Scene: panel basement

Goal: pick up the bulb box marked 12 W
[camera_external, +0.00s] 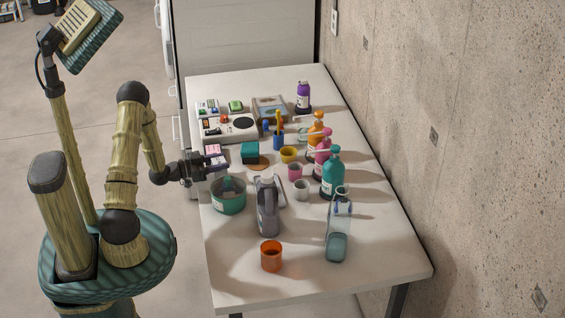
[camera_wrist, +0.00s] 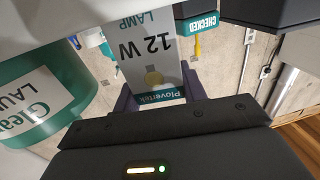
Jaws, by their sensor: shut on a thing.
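The bulb box (camera_wrist: 152,58) is grey-white with a teal band reading "Plovertek" and shows "12 W" and "LAMP" upside down in the wrist view. My gripper (camera_wrist: 155,95) is shut on it, with a dark purple finger on each side. In the external view my gripper (camera_external: 208,166) is at the left edge of the table (camera_external: 235,287), and the box (camera_external: 213,150) shows small and pale at its fingertips. I cannot tell from these views whether the box touches the table.
A teal tub (camera_external: 228,200) stands close in front of my gripper; its label (camera_wrist: 38,98) fills the left of the wrist view. A teal box (camera_external: 250,148) is to the right. Bottles, cups and a grey jug (camera_external: 268,212) crowd the middle. The front left corner is clear.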

